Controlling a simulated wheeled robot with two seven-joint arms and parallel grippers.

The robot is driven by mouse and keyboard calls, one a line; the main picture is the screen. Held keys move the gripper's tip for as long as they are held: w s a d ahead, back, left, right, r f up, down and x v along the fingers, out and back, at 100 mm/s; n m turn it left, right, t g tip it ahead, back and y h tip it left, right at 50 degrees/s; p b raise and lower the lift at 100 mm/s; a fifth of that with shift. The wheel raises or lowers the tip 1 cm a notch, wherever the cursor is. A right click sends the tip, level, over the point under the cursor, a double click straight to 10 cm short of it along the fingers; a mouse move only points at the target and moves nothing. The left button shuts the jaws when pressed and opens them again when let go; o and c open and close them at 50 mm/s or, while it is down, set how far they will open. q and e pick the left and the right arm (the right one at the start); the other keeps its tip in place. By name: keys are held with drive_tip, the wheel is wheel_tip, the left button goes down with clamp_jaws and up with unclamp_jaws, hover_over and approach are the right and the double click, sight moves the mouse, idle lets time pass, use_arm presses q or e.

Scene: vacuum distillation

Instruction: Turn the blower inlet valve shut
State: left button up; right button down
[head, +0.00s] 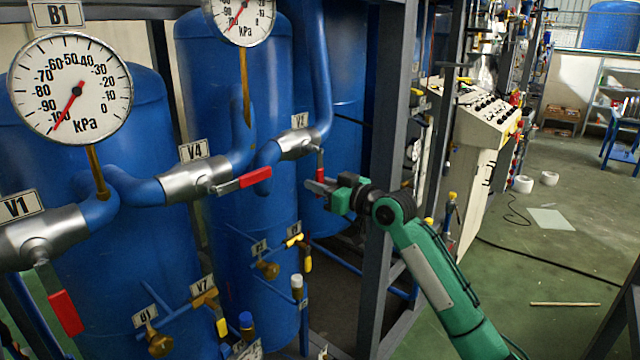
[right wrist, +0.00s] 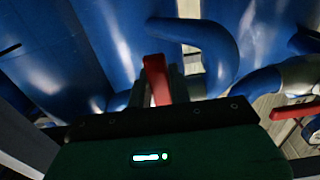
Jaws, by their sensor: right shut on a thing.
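A silver valve (head: 298,143) sits on the blue pipework at the top centre, under a small tag that seems to read V2. Its red lever (head: 320,173) hangs down from it. My right gripper (head: 318,186) is shut on this lever, reaching in from the right. In the right wrist view the red lever (right wrist: 156,80) stands between the fingers (right wrist: 158,92), which partly hide it. My left gripper is not in view. No tag legible here names the blower inlet valve.
Valve V4 (head: 195,181) with its red lever (head: 255,177) lies just left of my gripper; that lever also shows in the right wrist view (right wrist: 295,112). Valve V1 (head: 42,236) is further left. A grey frame post (head: 385,130) stands close behind my right arm. Blue tanks (head: 90,290) fill the left.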

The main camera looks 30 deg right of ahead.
drive_tip(key=shift+f, duration=0.15)
drive_tip(key=c, duration=1.3)
unclamp_jaws()
drive_tip(key=shift+s, duration=0.1)
drive_tip(key=shift+s+d, duration=0.1)
drive_tip(key=shift+s, duration=0.05)
drive_tip(key=shift+b+v, duration=2.55)
drive_tip(key=shift+v, duration=4.15)
